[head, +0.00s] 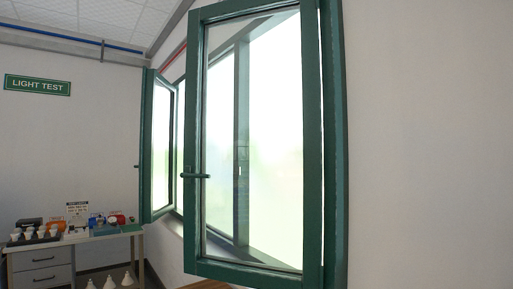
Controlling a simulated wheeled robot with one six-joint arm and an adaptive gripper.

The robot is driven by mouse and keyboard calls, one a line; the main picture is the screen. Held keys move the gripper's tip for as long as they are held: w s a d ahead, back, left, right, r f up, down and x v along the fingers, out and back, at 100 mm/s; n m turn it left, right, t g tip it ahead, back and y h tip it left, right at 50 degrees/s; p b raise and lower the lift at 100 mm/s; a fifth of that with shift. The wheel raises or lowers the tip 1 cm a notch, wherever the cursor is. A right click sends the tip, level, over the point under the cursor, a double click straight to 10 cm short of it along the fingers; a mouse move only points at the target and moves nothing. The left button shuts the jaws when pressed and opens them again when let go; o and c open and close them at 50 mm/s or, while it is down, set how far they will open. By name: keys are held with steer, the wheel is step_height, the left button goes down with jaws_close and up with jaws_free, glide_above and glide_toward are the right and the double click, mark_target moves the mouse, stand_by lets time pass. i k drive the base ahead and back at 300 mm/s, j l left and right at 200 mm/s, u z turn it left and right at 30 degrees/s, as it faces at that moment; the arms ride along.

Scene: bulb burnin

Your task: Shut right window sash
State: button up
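The right window sash (313,150) is a green-framed glass pane in the head view, standing open and swung into the room. Its hinge side is at the right, against the green window frame (336,150). A second green sash (148,150), farther off at the left, also stands open. My gripper is not in view.
A grey workbench (40,257) with drawers and several bulbs and small devices stands at the lower left. White cone-shaped items (128,279) are low beside it. A LIGHT TEST sign (37,85) hangs on the left wall. The right wall is bare.

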mark_target(197, 261)
steer(key=i+u, duration=0.15)
steer(key=u, duration=0.25)
steer(key=j, duration=0.5)
steer(key=k+j+z, duration=0.1)
steer(key=j, duration=0.35)
steer(key=i+j+z, duration=0.2)
steer(key=j, duration=0.75)
steer(key=j+z, duration=0.2)
steer(key=j, duration=0.7)
steer(key=i+j+z, duration=0.35)
steer(key=i+j, duration=0.75)
